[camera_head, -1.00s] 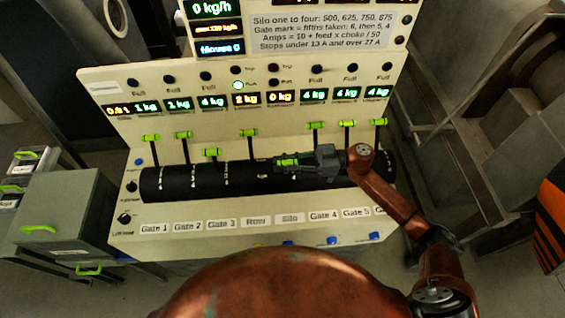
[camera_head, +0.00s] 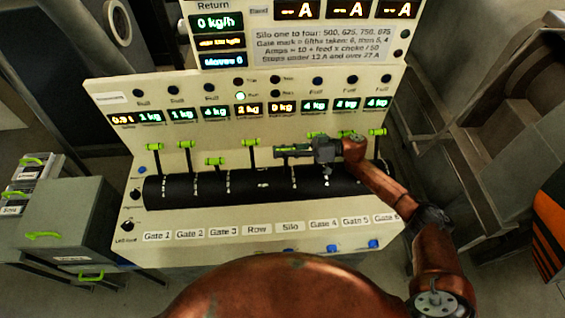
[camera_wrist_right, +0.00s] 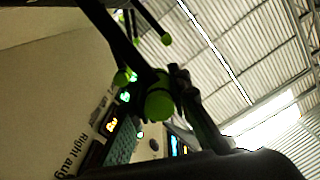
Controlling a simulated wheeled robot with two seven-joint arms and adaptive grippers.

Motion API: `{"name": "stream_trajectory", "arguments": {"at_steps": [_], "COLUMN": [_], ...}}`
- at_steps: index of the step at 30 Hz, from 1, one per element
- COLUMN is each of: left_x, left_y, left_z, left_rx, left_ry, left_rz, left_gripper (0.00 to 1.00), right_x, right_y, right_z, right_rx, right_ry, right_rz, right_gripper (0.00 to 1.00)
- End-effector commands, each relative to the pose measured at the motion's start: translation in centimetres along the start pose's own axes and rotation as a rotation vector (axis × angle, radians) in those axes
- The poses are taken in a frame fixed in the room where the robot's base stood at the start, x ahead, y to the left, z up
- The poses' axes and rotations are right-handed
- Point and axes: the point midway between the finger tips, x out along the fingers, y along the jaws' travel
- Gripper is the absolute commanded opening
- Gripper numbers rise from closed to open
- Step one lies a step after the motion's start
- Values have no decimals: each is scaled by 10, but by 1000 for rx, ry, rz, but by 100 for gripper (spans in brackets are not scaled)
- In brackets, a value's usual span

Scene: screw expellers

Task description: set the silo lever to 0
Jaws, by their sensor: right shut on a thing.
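The control panel (camera_head: 120,209) carries a row of levers with lime-green handles rising from a black slotted drum (camera_head: 225,188). The silo lever (camera_head: 293,176) stands above the "Silo" label (camera_head: 290,228), its stem upright out of the drum. My right gripper (camera_head: 283,151) is shut on its green handle, reaching in from the right. In the right wrist view the green handle (camera_wrist_right: 160,97) sits between the dark fingers. Drum marks near the lever are too small to read. My left gripper is not in view.
Close left stand the row lever (camera_head: 250,142) and gate 3 lever (camera_head: 215,161). My right arm passes in front of the gate 4 to 6 side, near the gate 6 lever (camera_head: 378,132). A grey cabinet (camera_head: 68,212) stands left of the panel.

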Motion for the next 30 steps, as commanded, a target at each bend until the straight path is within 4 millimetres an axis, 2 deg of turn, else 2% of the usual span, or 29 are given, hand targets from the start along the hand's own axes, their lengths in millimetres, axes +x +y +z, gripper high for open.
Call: {"name": "stream_trajectory", "arguments": {"at_steps": [1, 4, 14, 15, 21, 30], "left_x": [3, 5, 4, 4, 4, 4], "left_y": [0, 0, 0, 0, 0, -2], "left_z": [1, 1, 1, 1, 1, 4], "left_rx": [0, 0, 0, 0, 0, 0], "left_ry": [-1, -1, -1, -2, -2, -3], "left_rz": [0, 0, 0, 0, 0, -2], "left_gripper": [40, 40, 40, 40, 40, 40], "right_x": [0, 0, 0, 0, 0, -1], "right_y": [8, 14, 15, 15, 14, 14], "right_z": [-1, -2, -4, -4, -4, -4], "right_rx": [28, 68, 81, 80, 79, 78], "right_ry": [0, 1, 2, 2, 1, 1], "right_rz": [2, 1, 1, 1, 0, 0], "right_gripper": [0, 0, 0, 19, 33, 35]}}
